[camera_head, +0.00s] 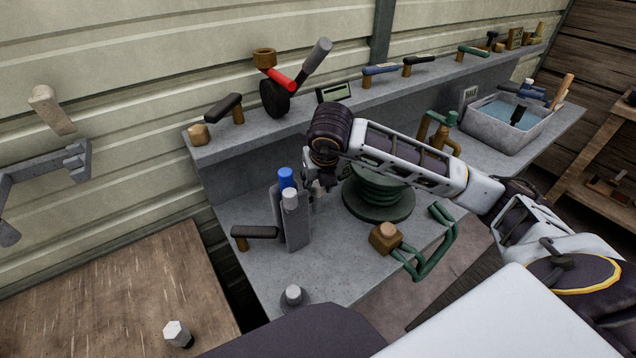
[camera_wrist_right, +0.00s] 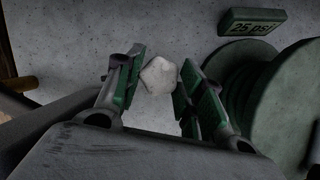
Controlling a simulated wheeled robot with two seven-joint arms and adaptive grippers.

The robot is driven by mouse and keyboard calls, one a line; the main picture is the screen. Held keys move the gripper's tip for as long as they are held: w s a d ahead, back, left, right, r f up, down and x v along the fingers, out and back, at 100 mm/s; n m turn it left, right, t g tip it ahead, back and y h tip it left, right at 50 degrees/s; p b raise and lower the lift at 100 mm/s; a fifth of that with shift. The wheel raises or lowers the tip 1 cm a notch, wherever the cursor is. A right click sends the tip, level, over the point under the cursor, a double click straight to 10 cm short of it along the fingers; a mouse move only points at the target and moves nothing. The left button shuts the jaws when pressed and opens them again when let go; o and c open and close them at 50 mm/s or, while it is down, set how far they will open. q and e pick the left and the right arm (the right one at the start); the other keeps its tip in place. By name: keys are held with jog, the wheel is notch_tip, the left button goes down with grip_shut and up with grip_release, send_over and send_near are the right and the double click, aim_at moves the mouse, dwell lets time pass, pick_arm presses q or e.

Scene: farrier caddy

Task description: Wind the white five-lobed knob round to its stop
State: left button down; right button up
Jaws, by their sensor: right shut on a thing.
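The white five-lobed knob (camera_wrist_right: 158,75) sits between the fingers of my right gripper (camera_wrist_right: 160,70) in the right wrist view. The fingers have green pads on both sides of it, and the gripper is shut on the knob. In the head view my right gripper (camera_head: 316,188) points down at the grey bench, beside the green coiled drum. The knob is mostly hidden by the gripper there, and I cannot tell how far it is turned.
The green ribbed drum (camera_head: 378,205) stands close to the right of the gripper. Blue-capped and grey-capped bottles (camera_head: 294,222) stand close on its left. A green label block (camera_wrist_right: 251,22) reads 25 psi. A green bent handle (camera_head: 436,250) and a water tub (camera_head: 508,122) lie farther right.

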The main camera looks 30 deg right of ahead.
jog(key=o, duration=1)
jog(key=d+v, duration=0.1)
jog(key=v, duration=1)
jog(key=shift+s+a+r, duration=0.2)
jog(key=shift+a+r, duration=0.2)
jog(key=shift+a, duration=0.1)
